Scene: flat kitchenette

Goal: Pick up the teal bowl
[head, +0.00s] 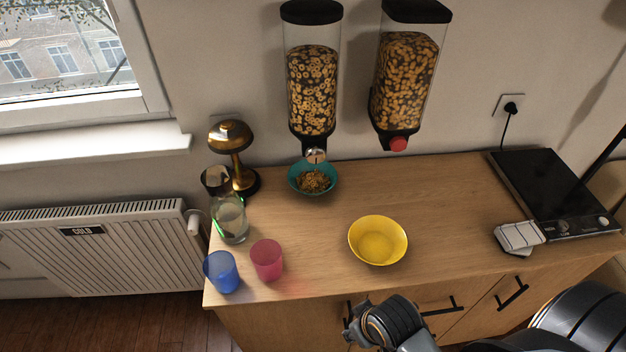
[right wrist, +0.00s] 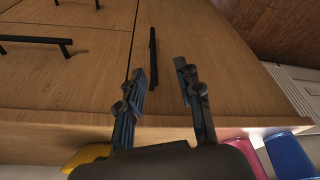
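The teal bowl (head: 328,190) stands at the back of the wooden counter, under the left cereal dispenser, and holds cereal. My right gripper (right wrist: 165,78) is open and empty in the right wrist view, in front of the cabinet face below the counter edge. In the head view a dark arm part of mine shows at the bottom, well apart from the bowl. The teal bowl does not show in the right wrist view. My left gripper shows in neither view.
A yellow bowl (head: 378,251) stands nearer the front edge. A pink cup (head: 267,260), a blue cup (head: 222,272), a glass bottle (head: 229,217) and a brass lamp (head: 232,150) stand left. Two dispensers hang above. Centre-right counter is clear.

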